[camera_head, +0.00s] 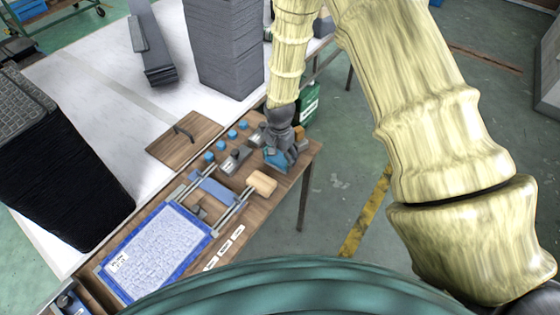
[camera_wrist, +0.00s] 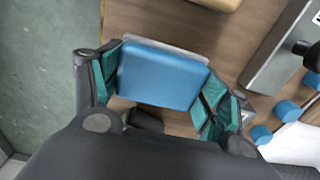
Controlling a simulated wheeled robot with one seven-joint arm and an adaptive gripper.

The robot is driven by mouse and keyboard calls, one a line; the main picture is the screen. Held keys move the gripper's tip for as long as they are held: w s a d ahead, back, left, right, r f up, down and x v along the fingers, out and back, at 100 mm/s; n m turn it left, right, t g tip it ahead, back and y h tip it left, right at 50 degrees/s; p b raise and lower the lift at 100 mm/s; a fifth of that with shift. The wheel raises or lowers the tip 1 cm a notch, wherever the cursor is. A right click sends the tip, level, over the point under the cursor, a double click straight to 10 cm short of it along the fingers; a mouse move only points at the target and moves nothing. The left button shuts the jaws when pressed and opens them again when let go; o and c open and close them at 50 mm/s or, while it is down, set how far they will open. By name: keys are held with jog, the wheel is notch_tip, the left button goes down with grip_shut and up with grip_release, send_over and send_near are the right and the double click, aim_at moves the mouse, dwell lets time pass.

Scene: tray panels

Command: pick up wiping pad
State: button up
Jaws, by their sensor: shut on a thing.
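The wiping pad (camera_wrist: 160,75) is a blue block with a pale grey layer along its far edge. In the wrist view it lies between the two teal-padded fingers of my gripper (camera_wrist: 160,88), which touch it on both sides. In the head view my gripper (camera_head: 279,150) is over the right end of the wooden table, and the blue pad (camera_head: 276,160) shows at its fingertips. My gripper is shut on the pad. I cannot tell whether the pad is clear of the table.
A tan block (camera_head: 262,183) lies close by the gripper. A grey fixture (camera_head: 235,160) and several blue knobs (camera_head: 232,134) stand to the left. A blue-framed tray (camera_head: 160,248) lies at the front left. The table's right edge (camera_head: 312,158) is near.

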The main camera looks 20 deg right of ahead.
jog(key=shift+r, duration=0.35)
jog(key=s+a+r+b, duration=0.1)
jog(key=s+b, duration=0.1)
jog(key=s, duration=0.6)
jog(key=s+a+r+b, duration=0.1)
jog(key=s+b, duration=0.2)
jog(key=s, duration=0.4)
jog(key=shift+s+a+r+b, duration=0.35)
jog(key=shift+s+a, duration=0.05)
